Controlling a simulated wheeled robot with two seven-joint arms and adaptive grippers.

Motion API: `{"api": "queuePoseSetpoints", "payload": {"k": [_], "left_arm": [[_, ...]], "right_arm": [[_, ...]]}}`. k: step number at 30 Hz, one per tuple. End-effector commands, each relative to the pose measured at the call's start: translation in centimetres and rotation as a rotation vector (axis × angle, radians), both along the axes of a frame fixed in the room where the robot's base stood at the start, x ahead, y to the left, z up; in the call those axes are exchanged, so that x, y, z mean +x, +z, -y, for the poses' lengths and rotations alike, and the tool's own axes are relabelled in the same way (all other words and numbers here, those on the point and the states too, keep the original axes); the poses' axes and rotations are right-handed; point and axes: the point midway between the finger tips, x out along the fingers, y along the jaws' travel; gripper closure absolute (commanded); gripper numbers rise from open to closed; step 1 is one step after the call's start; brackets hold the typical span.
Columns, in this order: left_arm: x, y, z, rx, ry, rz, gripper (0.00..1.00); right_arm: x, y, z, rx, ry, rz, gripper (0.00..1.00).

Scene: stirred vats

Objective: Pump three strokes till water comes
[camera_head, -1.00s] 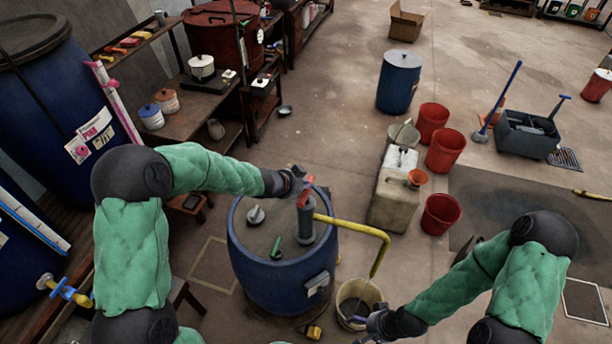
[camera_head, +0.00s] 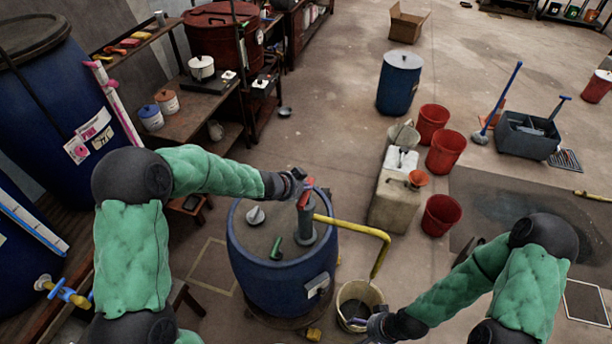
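A blue drum (camera_head: 285,280) stands in the middle of the camera_head view. A grey hand pump (camera_head: 305,225) with a red handle (camera_head: 306,196) rises from its lid. A yellow spout pipe (camera_head: 352,229) runs right from the pump and bends down over a beige bucket (camera_head: 357,297) on the floor. My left gripper (camera_head: 298,184) is at the pump's red handle; its fingers look closed around the handle, though the grip is small in view. My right gripper (camera_head: 376,326) is at the near right rim of the bucket; its fingers are partly hidden. No water is clearly visible at the spout.
A beige jerrycan (camera_head: 395,200) and red buckets (camera_head: 440,214) stand right of the drum. A blue barrel (camera_head: 398,84) stands further back. Shelves with a white pot (camera_head: 201,67) line the left. Open floor lies beyond.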

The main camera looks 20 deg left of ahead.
Motion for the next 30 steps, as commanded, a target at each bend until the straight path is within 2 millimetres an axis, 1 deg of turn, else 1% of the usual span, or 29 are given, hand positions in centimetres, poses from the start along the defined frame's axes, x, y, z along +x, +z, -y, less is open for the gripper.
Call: {"api": "queuePoseSetpoints", "payload": {"k": [1,11,30], "left_arm": [[-0.3,-0.6,0.1,0.0,-0.002,-0.011,1.0],[-0.3,-0.4,0.1,0.0,-0.002,-0.011,1.0],[-0.2,2.9,0.1,0.001,-0.002,-0.008,1.0]], "right_arm": [[0.0,-0.1,0.0,0.0,0.0,0.0,0.06],[0.0,0.0,0.0,0.0,0.0,0.0,0.06],[0.0,3.3,0.0,0.0,0.0,0.0,0.06]]}}
